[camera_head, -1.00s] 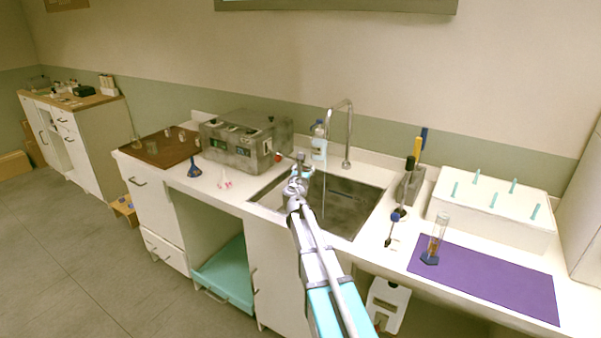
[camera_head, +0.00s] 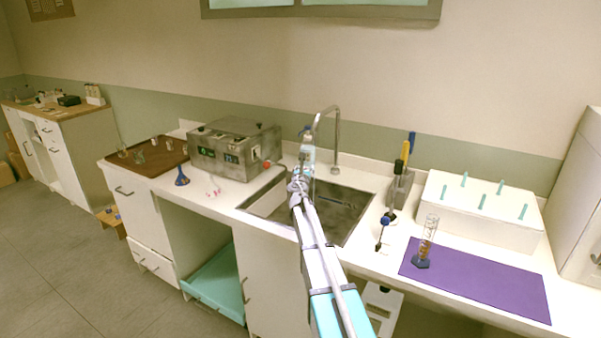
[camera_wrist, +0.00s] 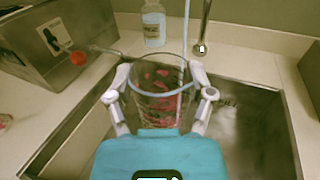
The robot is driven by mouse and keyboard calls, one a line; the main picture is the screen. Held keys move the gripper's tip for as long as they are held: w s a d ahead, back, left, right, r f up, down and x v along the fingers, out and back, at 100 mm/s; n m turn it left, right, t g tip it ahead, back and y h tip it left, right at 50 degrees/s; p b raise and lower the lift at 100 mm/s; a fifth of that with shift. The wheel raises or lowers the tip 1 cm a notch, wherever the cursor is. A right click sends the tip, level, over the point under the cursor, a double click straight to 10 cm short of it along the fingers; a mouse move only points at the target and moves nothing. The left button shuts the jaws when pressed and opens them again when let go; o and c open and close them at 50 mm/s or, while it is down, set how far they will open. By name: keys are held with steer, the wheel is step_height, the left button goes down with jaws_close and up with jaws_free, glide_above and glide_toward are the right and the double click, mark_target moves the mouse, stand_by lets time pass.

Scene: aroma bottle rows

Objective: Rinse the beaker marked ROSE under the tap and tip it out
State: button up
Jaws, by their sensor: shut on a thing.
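My gripper (camera_wrist: 160,98) is shut on a clear glass beaker (camera_wrist: 160,78), with one finger on each side. The beaker is upright or nearly so over the sink (camera_wrist: 245,125), with pinkish-red patches on it. I cannot read a ROSE mark or tell whether the patches are print or residue. The tap (camera_head: 337,135) arches over the sink. In the head view my gripper (camera_head: 300,183) is small and mostly hides the beaker.
A blue-topped bottle (camera_wrist: 153,22) stands behind the sink, close beyond the beaker. A grey box with a red knob (camera_head: 235,150) is at the left. A purple mat (camera_head: 480,285) with a cylinder (camera_head: 428,240), and a white peg box (camera_head: 480,208), lie right.

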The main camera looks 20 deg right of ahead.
steer(key=w+d+f+b, duration=0.1)
steer(key=w+d, duration=0.4)
steer(key=d, duration=0.1)
steer(key=shift+w+d+f, duration=0.15)
steer(key=shift+d, duration=0.2)
stand_by(0.3)
stand_by(1.5)
steer(key=shift+a, duration=0.1)
stand_by(0.3)
steer(key=shift+s+a, duration=0.95)
steer(key=shift+a, duration=0.2)
steer(key=shift+s+a, duration=0.9)
steer(key=shift+a, duration=0.25)
steer(key=shift+s+a, duration=0.95)
steer(key=shift+a, duration=0.2)
steer(key=shift+d, duration=0.1)
